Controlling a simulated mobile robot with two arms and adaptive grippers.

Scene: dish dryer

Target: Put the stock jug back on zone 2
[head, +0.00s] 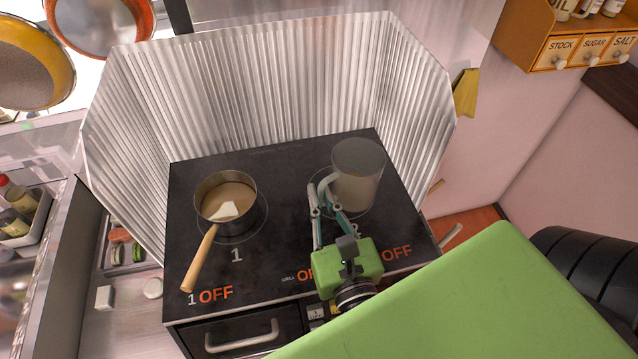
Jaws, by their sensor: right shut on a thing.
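The stock jug (360,172), a grey translucent jug with a pale handle, is upright over the right-hand ring of the black hob (290,165). I cannot tell whether the jug's base touches the hob. My left gripper is not in view.
A saucepan (235,185) with brown liquid and a pale piece in it sits on ring 1, its wooden handle towards the front left. A corrugated metal splash guard (255,95) encloses the hob's back and sides. Spice drawers (560,52) are at the upper right.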

